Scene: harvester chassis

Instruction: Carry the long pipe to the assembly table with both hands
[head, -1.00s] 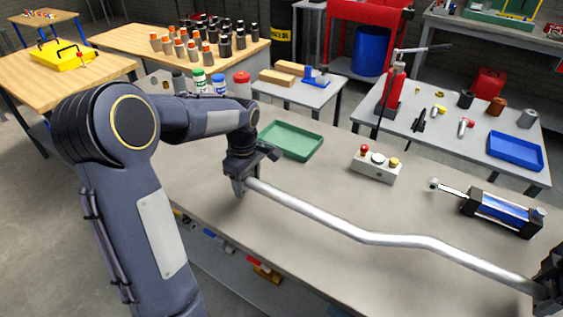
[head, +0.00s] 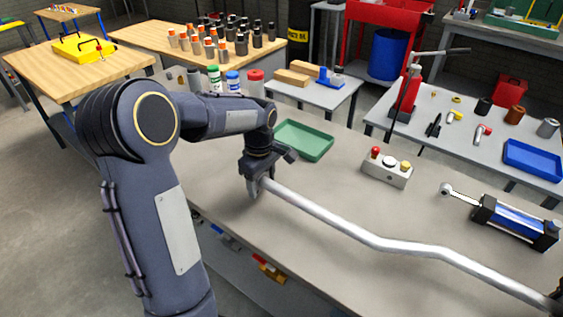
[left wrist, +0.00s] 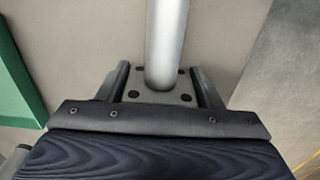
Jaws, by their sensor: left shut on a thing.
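The long silver pipe (head: 372,239) has a shallow double bend and runs from the middle of the head view down to the lower right edge. My left gripper (head: 256,189) is shut on the pipe's left end. The left wrist view also shows the pipe (left wrist: 166,45) between the two fingers (left wrist: 162,88). The pipe appears over the grey table (head: 325,190); I cannot tell its exact height. Only a dark sliver of my right gripper (head: 558,296) shows at the pipe's far end, at the picture's edge. Its jaws are hidden.
On the grey table are a green tray (head: 303,140), a button box (head: 387,168) and a blue cylinder (head: 515,221). Wooden-topped tables (head: 135,62) stand at the back left. A small table (head: 318,90) and a tool table (head: 470,155) stand behind. Floor is open at left.

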